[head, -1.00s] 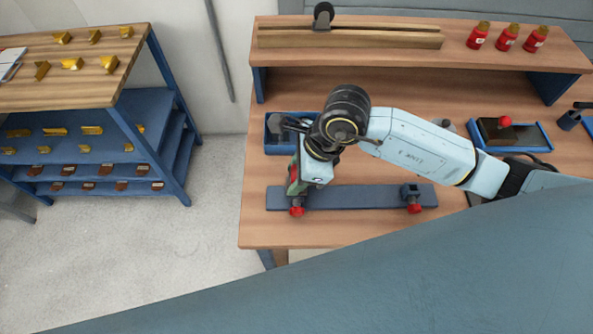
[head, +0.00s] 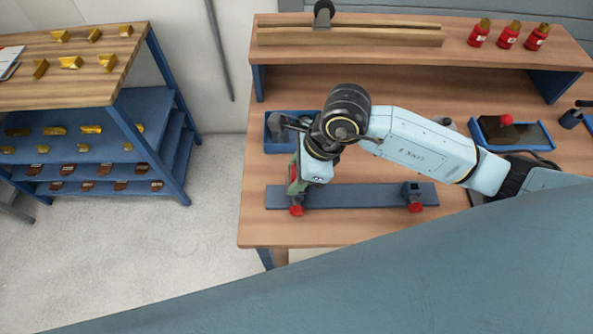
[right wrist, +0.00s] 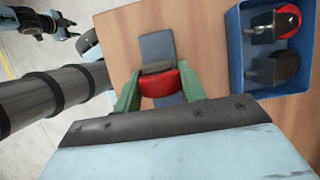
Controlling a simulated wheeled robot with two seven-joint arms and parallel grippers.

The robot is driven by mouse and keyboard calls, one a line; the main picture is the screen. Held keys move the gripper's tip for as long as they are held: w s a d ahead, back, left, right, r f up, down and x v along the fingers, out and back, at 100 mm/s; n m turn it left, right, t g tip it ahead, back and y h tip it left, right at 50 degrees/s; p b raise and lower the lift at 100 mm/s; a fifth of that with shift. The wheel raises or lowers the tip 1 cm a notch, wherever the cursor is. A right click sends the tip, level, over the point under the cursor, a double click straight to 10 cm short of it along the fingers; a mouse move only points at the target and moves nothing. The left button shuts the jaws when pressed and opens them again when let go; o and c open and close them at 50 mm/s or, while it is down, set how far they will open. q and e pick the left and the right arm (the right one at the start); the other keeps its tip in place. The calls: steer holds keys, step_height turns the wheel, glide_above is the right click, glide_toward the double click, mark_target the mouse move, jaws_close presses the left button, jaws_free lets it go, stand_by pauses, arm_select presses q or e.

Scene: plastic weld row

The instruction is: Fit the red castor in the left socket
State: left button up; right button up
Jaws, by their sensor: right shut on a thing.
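The red castor (head: 296,210) is in my right gripper (head: 297,192), at the left end of the blue bar (head: 350,197) on the bench. In the right wrist view the red castor (right wrist: 160,84) sits between the two green fingers, shut on its sides. The blue bar (right wrist: 157,46) shows behind it. The left socket is hidden by the castor and gripper, so I cannot tell whether the castor is seated. A second red castor (head: 415,207) is at the bar's right socket (head: 410,188). My left gripper is not seen in the head view.
A blue tray (head: 270,143) stands behind the bar's left end. In the right wrist view the tray (right wrist: 236,55) holds a red-wheeled castor (right wrist: 285,22) and a dark castor (right wrist: 275,70). A raised shelf (head: 400,55) carries red bottles (head: 508,38). Bench in front of the bar is clear.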

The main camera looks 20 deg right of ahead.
steer(key=shift+f+b, duration=0.4)
steer(key=shift+b, duration=0.05)
stand_by(0.5)
steer(key=o, duration=1.5)
steer(key=shift+o, duration=0.2)
steer(key=shift+r+p, duration=2.45)
steer(key=shift+r, duration=1.1)
steer(key=shift+f, duration=0.1)
